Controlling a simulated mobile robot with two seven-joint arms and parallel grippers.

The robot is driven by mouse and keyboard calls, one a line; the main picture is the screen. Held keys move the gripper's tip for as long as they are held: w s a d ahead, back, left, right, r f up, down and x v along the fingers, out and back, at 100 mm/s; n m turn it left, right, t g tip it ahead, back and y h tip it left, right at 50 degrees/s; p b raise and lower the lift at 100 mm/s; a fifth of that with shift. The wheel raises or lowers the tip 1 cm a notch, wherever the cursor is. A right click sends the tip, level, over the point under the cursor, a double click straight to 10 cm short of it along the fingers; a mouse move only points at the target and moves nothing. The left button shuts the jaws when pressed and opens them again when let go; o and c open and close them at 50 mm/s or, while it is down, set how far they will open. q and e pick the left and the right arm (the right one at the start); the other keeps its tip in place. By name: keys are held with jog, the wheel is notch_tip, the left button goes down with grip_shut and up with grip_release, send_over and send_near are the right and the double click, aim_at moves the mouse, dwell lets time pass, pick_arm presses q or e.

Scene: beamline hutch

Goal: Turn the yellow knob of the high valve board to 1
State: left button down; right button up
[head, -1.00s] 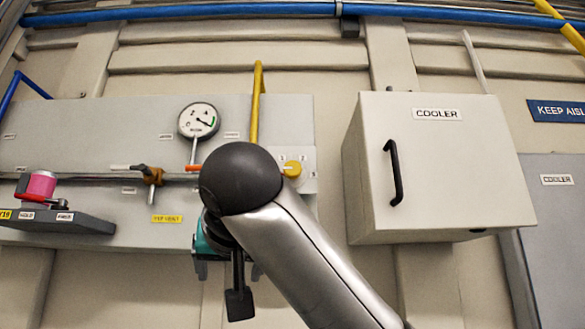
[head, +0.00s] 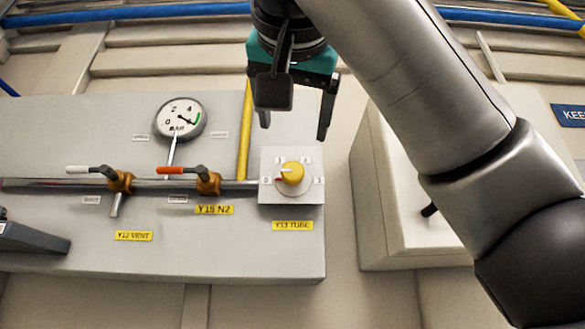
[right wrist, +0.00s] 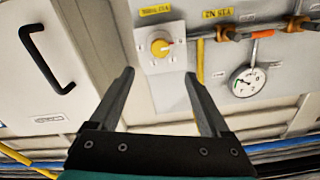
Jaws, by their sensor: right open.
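The yellow knob (head: 292,174) sits on a square light plate (head: 309,193) at the right end of the valve board (head: 60,125). A yellow label reading Y13 TUBE (head: 292,226) is below. My right gripper (head: 294,126) is open and empty, just above the knob in the head view, fingers pointing down. In the right wrist view the knob (right wrist: 160,47) shows beyond the open fingertips (right wrist: 160,75), apart from them. My left gripper is not in view.
Left of the knob are two small valves, one with an orange handle (head: 172,170) and one with a white handle (head: 88,169), on a pipe. A pressure gauge (head: 180,119) is above them. The cooler box (head: 375,200) stands out on the right, partly behind my right arm.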

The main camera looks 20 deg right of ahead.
aim_at(292, 171)
jog(key=p+x, duration=0.7)
jog(key=x, duration=0.6)
jog(key=shift+w, duration=0.2)
jog(key=shift+w+d+f+p, duration=0.1)
jog(key=shift+w+d+p, duration=0.05)
jog(key=shift+w+p, duration=0.2)
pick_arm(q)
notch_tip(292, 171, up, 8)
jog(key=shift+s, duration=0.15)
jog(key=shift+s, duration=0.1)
pick_arm(e)
grip_shut()
